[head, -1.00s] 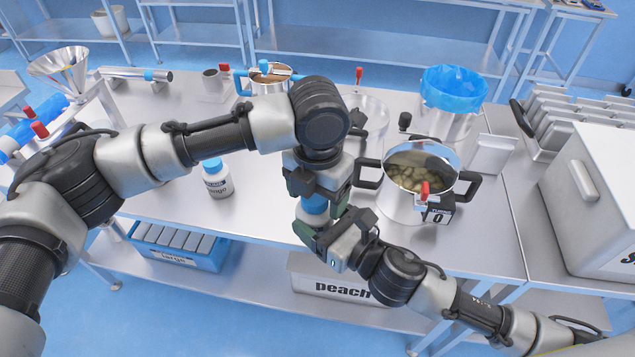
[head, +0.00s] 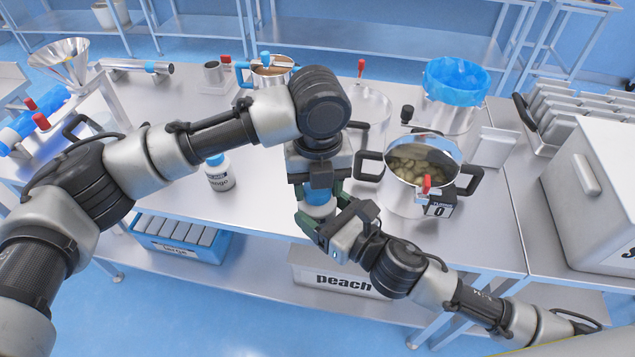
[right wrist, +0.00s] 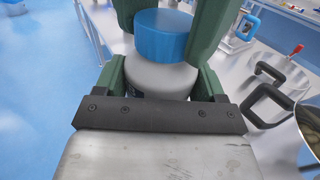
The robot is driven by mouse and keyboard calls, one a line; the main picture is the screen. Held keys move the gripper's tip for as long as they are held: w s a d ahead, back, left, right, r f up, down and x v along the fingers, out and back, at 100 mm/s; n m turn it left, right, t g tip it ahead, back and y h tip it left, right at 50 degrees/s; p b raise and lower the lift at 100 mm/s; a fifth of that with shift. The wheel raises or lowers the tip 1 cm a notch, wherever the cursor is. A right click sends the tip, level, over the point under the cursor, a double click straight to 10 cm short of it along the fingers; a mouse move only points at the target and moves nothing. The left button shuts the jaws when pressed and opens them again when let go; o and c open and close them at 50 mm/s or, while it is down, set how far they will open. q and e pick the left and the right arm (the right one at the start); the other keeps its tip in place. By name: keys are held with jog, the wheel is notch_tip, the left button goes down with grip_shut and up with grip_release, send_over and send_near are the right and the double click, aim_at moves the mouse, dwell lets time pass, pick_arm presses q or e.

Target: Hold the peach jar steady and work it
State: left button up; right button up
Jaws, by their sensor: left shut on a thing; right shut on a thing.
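The peach jar (head: 318,211) has a pale body and a blue lid (right wrist: 162,35). It is upright between my two grippers near the table's front edge; its label is not readable. My left gripper (head: 319,196) comes down from above, its green fingers on either side of the lid. It also shows at the top of the right wrist view (right wrist: 170,20). My right gripper (head: 318,222) is shut around the body from the front right. In the right wrist view (right wrist: 160,80) its fingers flank the body below the lid.
A second blue-lidded jar (head: 219,178) stands to the left on the table. A steel pot (head: 410,200) with pale pieces stands close to the right, its handle near my grippers. A box marked "peach" (head: 338,282) sits on the lower shelf.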

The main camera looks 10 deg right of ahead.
pick_arm(q)
jog(key=n, duration=0.7)
jog(key=shift+s+d, duration=0.15)
jog(key=shift+d, duration=0.05)
pick_arm(e)
jog(key=shift+s+a+r, duration=0.1)
jog(key=shift+s+a, duration=0.05)
jog(key=shift+a, duration=0.1)
pick_arm(q)
jog(key=n, duration=0.7)
jog(key=shift+a+r, duration=0.1)
jog(key=n, duration=0.5)
jog(key=shift+a, duration=0.1)
pick_arm(e)
jog(key=shift+s, duration=0.1)
pick_arm(q)
jog(key=n, duration=0.7)
jog(key=shift+a, duration=0.2)
jog(key=n, duration=0.4)
jog(key=shift+a+r+n, duration=0.1)
jog(key=shift+n, duration=0.2)
jog(key=n, duration=1.5)
pick_arm(e)
jog(key=shift+d, duration=0.15)
jog(key=shift+w+d, duration=0.1)
jog(key=shift+w, duration=0.15)
